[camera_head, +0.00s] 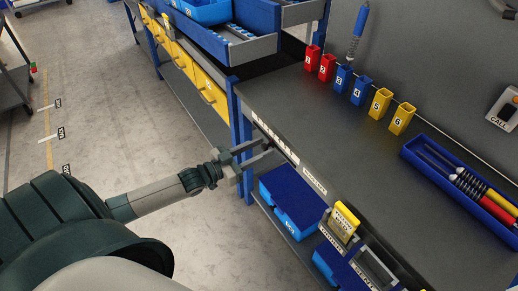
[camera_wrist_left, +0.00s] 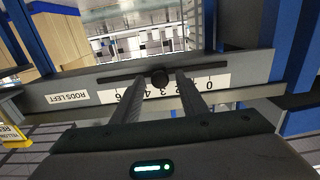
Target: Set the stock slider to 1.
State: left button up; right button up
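The stock slider is a dark slot with a round black knob (camera_wrist_left: 160,78) on the bench's front edge. Its white number strip (camera_wrist_left: 197,86) appears upside down, with 0 at the right and 6 at the left. The knob stands near 3. A label (camera_wrist_left: 68,97) beside the strip reads "RODS LEFT". My left gripper (camera_head: 269,148) is at the front edge of the bench. In the left wrist view its two fingers (camera_wrist_left: 160,88) are spread, one on each side of the knob, with visible gaps. My right gripper is not in view.
The dark workbench (camera_head: 290,105) carries numbered cups (camera_head: 358,90) and a blue tray (camera_head: 465,185) of rods. A yellow card (camera_head: 343,222) stands right of the slider, near the front edge. A blue bin (camera_head: 290,200) sits below. Open floor (camera_head: 130,130) lies left.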

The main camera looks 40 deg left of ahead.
pick_arm(q)
jog(key=shift+c, duration=0.6)
grip_shut()
jog(key=a, duration=0.1)
jog(key=w+a+b, duration=0.1)
jog(key=a, duration=0.1)
jog(key=w+a, duration=0.1)
jog(key=a, duration=0.1)
jog(key=shift+w+a, duration=0.15)
jog(key=shift+a, duration=0.2)
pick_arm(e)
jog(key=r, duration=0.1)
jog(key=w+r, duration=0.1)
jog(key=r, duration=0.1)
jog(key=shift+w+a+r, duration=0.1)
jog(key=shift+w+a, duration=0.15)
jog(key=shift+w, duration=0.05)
pick_arm(q)
jog(key=shift+o, duration=0.6)
grip_release()
